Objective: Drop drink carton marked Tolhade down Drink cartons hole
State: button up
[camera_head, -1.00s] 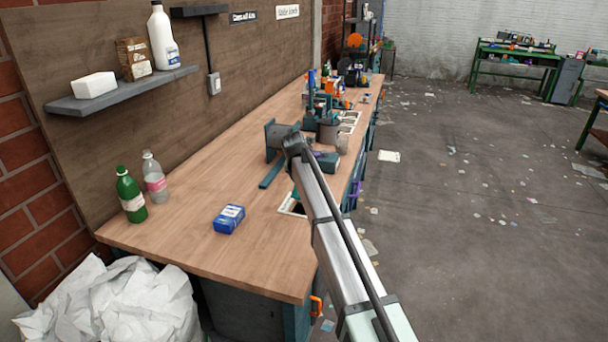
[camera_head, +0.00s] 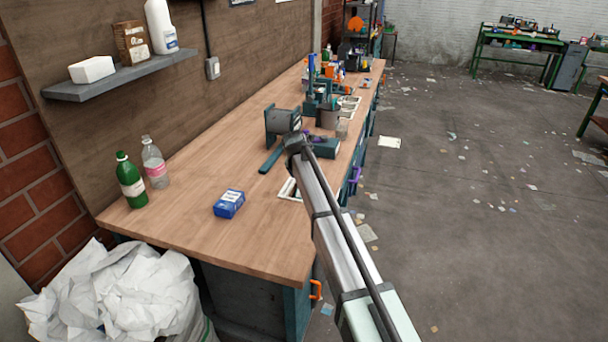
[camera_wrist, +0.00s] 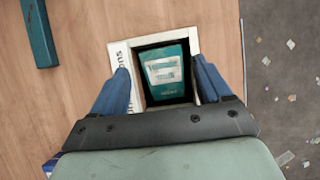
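In the wrist view a teal carton (camera_wrist: 167,72) with a pale label shows inside the dark square opening of a white-framed hole (camera_wrist: 121,57). Its print is too blurred to read. The frame's lettering is partly hidden; an ending like "ons" shows. My gripper (camera_wrist: 165,85) is over the hole, its two blue fingers apart on either side of the opening. I see gaps between the fingers and the carton; its depth in the hole is hard to tell. In the head view the white frame (camera_head: 286,188) shows beside my arm, which hides my gripper.
A blue box (camera_head: 229,203), a green bottle (camera_head: 131,182) and a clear bottle (camera_head: 155,164) stand on the wooden bench (camera_head: 190,240). A grey vise (camera_head: 283,122) and a teal bar (camera_head: 271,160) are beyond the hole. The bench's front is mostly clear.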

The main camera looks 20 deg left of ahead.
jog(key=shift+o, duration=1.4)
jog(key=v, duration=1.3)
jog(key=shift+r, duration=0.35)
jog(key=shift+s+d, duration=0.1)
jog(key=shift+s, duration=0.05)
